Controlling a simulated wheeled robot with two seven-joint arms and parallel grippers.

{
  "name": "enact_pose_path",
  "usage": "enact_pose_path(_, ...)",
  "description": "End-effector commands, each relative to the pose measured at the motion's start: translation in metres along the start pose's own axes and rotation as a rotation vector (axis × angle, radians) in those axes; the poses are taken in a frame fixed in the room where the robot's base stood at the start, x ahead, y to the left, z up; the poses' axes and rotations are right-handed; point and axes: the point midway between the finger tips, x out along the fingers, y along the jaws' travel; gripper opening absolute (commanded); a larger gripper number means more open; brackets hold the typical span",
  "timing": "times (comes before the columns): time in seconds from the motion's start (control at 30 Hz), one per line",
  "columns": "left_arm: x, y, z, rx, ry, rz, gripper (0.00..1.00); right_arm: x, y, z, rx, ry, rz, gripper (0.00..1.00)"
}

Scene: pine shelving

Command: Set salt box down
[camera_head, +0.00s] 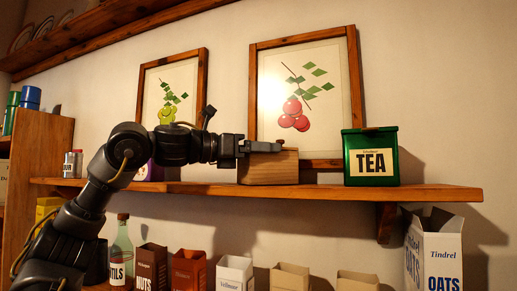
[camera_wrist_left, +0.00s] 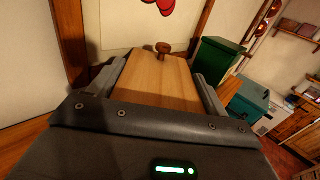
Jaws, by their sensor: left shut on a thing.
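The salt box (camera_head: 268,168) is a light wooden box with a small round knob on its lid. In the head view it is upright at the middle of the pine shelf (camera_head: 330,190), its base at or just above the board; I cannot tell whether it touches. My left gripper (camera_head: 262,147) is shut on the box from the left, near its top. In the left wrist view the box's lid (camera_wrist_left: 158,80) lies between the two fingers, with the knob at the far end. My right gripper is not in view.
A green tea tin (camera_head: 371,158) stands on the shelf to the right of the box, with a gap between. Two framed fruit pictures (camera_head: 305,95) hang behind. Several open cartons and a bottle (camera_head: 121,250) stand below the shelf. The shelf's right end is clear.

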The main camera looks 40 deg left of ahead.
Motion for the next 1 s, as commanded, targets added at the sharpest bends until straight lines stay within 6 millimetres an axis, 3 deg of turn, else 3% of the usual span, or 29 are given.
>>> enact_pose_path(0.17, -0.001, 0.0, -0.002, 0.001, -0.006, -0.001, 0.31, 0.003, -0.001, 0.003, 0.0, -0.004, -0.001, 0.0)
enact_pose_path(0.2, 0.0, 0.0, -0.002, 0.0, -0.001, 0.0, 0.82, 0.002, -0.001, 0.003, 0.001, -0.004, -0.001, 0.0)
enact_pose_path(0.33, 0.0, 0.0, -0.002, 0.0, -0.001, 0.001, 0.99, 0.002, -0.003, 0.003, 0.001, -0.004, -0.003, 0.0)
enact_pose_path(0.67, 0.0, 0.0, 0.003, 0.001, -0.001, 0.001, 0.99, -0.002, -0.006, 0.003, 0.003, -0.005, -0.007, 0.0)
enact_pose_path(0.83, -0.023, 0.0, -0.002, 0.001, -0.005, 0.001, 0.99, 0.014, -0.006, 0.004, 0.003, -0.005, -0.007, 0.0)
enact_pose_path(1.0, -0.061, 0.0, -0.003, 0.0, -0.006, 0.0, 0.99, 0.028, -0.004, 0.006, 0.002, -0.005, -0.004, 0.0)
